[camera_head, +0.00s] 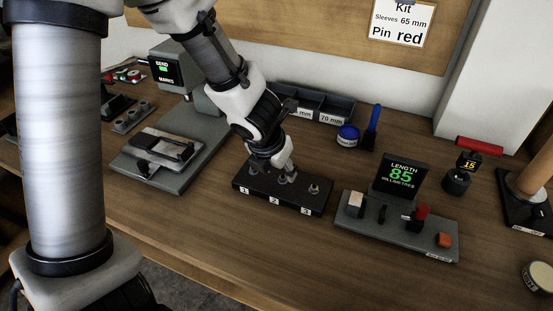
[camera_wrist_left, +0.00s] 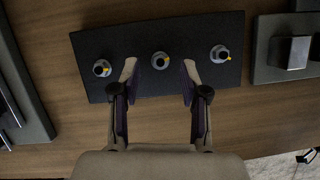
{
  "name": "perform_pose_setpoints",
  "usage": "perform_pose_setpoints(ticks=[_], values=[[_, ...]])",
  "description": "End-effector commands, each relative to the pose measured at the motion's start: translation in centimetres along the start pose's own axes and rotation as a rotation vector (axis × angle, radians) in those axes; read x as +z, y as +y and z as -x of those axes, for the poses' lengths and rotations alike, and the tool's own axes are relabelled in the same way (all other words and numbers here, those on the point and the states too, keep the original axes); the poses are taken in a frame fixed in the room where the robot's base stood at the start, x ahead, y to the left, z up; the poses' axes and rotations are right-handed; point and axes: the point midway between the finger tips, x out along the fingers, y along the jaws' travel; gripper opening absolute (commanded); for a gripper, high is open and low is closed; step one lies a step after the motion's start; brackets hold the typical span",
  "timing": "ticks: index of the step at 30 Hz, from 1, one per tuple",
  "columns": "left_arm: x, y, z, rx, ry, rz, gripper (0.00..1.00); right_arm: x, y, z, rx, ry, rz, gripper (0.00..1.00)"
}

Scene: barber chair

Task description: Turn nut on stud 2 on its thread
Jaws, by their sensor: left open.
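A black block (camera_head: 297,196) with studs labelled 1, 2 and 3 stands on the wooden bench. It also fills the top middle of the left wrist view (camera_wrist_left: 195,35). My left gripper (camera_wrist_left: 160,72) is open, with one fingertip on each side of this nut and visible gaps between. In the head view the left gripper (camera_head: 284,171) hides part of stud 2. Stud 3 (camera_head: 314,188) shows clear to its right. My right gripper is not in view.
A grey length gauge (camera_head: 398,228) reading 85 stands right of the block. A grey fixture (camera_head: 165,167) stands to the left. The bench in front of the block is clear.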

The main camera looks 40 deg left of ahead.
Motion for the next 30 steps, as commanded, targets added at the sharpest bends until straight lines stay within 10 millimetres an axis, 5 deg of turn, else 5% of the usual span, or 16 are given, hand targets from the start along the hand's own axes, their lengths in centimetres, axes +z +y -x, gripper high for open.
perform_pose_setpoints(ticks=[13, 26, 30], values=[[0.1, 0.0, 5.2, -0.001, -0.002, 0.0, 0.45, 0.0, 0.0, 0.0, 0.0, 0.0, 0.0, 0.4], [0.0, -0.1, 5.6, -0.002, 0.002, 0.022, 0.45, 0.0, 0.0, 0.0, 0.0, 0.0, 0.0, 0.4], [-0.3, 0.2, 5.6, 0.013, 0.017, 0.298, 0.45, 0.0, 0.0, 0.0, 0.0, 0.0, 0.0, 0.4]])
